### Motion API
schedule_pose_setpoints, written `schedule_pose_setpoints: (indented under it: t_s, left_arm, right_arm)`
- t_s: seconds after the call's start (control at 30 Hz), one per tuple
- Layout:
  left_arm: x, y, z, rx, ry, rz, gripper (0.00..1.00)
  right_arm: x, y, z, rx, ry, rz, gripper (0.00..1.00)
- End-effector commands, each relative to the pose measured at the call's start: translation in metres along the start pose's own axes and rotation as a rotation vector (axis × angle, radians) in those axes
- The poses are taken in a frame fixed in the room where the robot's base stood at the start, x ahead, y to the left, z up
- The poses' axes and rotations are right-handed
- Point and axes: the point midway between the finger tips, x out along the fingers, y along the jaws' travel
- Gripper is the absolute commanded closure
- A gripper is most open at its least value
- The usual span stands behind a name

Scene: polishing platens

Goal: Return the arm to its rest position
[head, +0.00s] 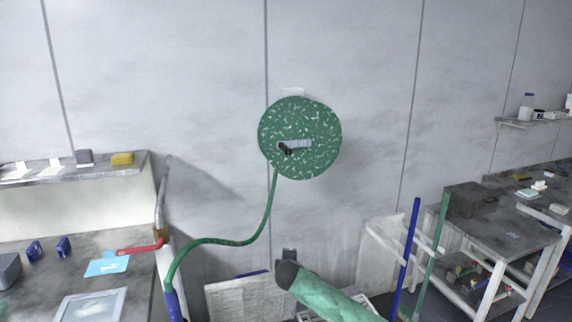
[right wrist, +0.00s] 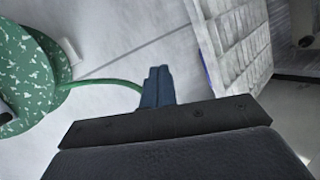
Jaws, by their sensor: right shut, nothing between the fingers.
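My right gripper (right wrist: 158,72) shows in the right wrist view, its two dark blue-grey fingers pressed together with nothing between them. In that view a round green speckled disc (right wrist: 38,75) lies to the left, apart from the fingers. A green hose (right wrist: 108,84) runs from the disc and passes behind the fingers; I see no contact. In the head view my green-sleeved right arm reaches in at the bottom centre. The disc (head: 320,150) is on the wall above it, with the hose (head: 240,242) hanging down to the left. My left gripper is not in view.
A bench (head: 30,290) with blue and red tools stands at the left, below a shelf (head: 70,172). A dark table (head: 500,235) with a lower shelf stands at the right. Upright blue (head: 410,245) and green (head: 434,245) poles stand near the arm. The wall's middle is mostly clear.

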Motion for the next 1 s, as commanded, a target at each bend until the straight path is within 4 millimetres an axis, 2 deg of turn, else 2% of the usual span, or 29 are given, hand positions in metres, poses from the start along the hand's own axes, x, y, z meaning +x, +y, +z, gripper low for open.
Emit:
schedule_pose_setpoints:
  t_s: [0.03,0.17,0.37,0.67,1.0]
  left_arm:
    - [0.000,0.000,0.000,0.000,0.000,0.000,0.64]
    - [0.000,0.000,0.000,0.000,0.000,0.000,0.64]
    - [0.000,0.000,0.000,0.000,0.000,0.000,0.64]
    - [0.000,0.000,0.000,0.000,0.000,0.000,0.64]
    - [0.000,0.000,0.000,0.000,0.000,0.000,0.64]
  right_arm:
    - [-0.011,0.000,-0.003,0.097,0.000,-0.017,1.00]
    - [-0.037,-0.006,-0.002,0.337,-0.013,-0.071,1.00]
    - [-0.073,-0.037,0.010,0.633,-0.047,-0.165,1.00]
    - [-0.119,-0.108,0.046,0.920,-0.119,-0.303,1.00]
    - [-0.169,-0.206,0.097,1.093,-0.211,-0.424,1.00]
